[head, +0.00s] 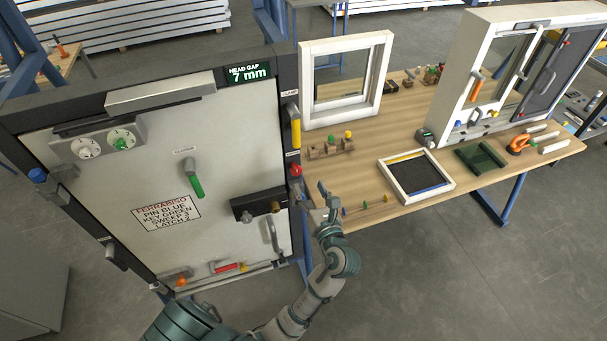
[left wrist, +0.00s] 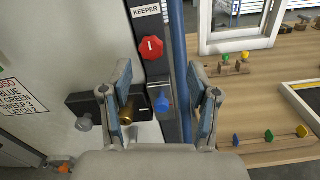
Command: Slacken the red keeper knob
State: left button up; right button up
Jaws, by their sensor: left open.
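The red keeper knob (head: 295,170) is on the dark right-hand post of the upright panel in the head view. In the left wrist view the red knob (left wrist: 151,48) sits under a white KEEPER label (left wrist: 146,11), and its white mark looks near upright. My left gripper (head: 313,192) is open, just below and right of the knob in the head view. In the left wrist view the fingers of my left gripper (left wrist: 161,85) stand apart, with the red knob beyond and above the gap between them. Nothing is held. My right gripper is not in view.
A blue knob (left wrist: 163,104) sits below the red one, seen between the fingers. A brass cylinder (left wrist: 127,112) is close by the left finger. A yellow handle (head: 295,130) is above the red knob. The wooden bench (head: 410,210) lies to the right.

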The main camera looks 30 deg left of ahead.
aim_at(297, 172)
pick_arm(q)
jog(key=w+a, duration=0.1)
jog(key=a, duration=0.1)
jog(key=w+a, duration=0.1)
jog(key=a, duration=0.1)
jog(key=w+a, duration=0.1)
jog(key=a, duration=0.1)
jog(key=shift+w+a+f, duration=0.15)
jog(key=shift+a+f, duration=0.1)
jog(key=shift+a, duration=0.1)
jog(key=shift+w+a, duration=0.2)
jog(key=shift+a, duration=0.05)
jog(key=shift+d+r, duration=0.15)
jog(key=shift+d, duration=0.75)
jog(key=c, duration=0.3)
jog(key=shift+s+d+r, duration=0.15)
jog(key=shift+s, duration=0.05)
jog(key=c, duration=0.8)
jog(key=shift+s+a, duration=0.1)
jog(key=shift+a, duration=0.1)
jog(key=shift+c, duration=0.3)
jog(key=shift+a, duration=0.25)
jog(key=shift+d, duration=0.1)
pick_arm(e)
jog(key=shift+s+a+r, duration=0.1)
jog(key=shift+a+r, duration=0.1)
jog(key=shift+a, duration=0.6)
